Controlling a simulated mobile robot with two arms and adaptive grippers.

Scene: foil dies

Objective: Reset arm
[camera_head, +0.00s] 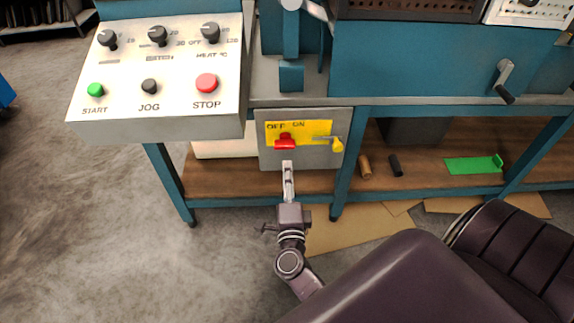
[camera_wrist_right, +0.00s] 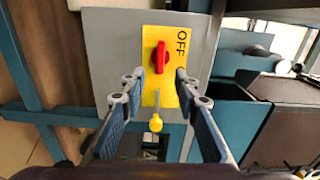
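A grey switch box (camera_head: 270,158) under the machine bench carries a yellow plate (camera_head: 316,129) marked OFF and ON. A red rotary switch (camera_head: 285,141) sits at its left, by the OFF label. A thin lever with a yellow end (camera_head: 336,145) is at its right. My right gripper (camera_head: 288,165) is in front of the box, just below the red switch in the head view. In the wrist view its fingers (camera_wrist_right: 160,88) are spread and empty, facing the plate with the red switch (camera_wrist_right: 162,57) ahead. The yellow end (camera_wrist_right: 155,123) appears between the fingers. My left gripper is not in view.
A control panel (camera_head: 160,68) with knobs and START, JOG and STOP buttons stands at upper left. The blue bench frame (camera_head: 343,170) is right of the box. A wooden shelf (camera_head: 430,165) holds a green tool (camera_head: 472,165) and handles. Floor at left is clear.

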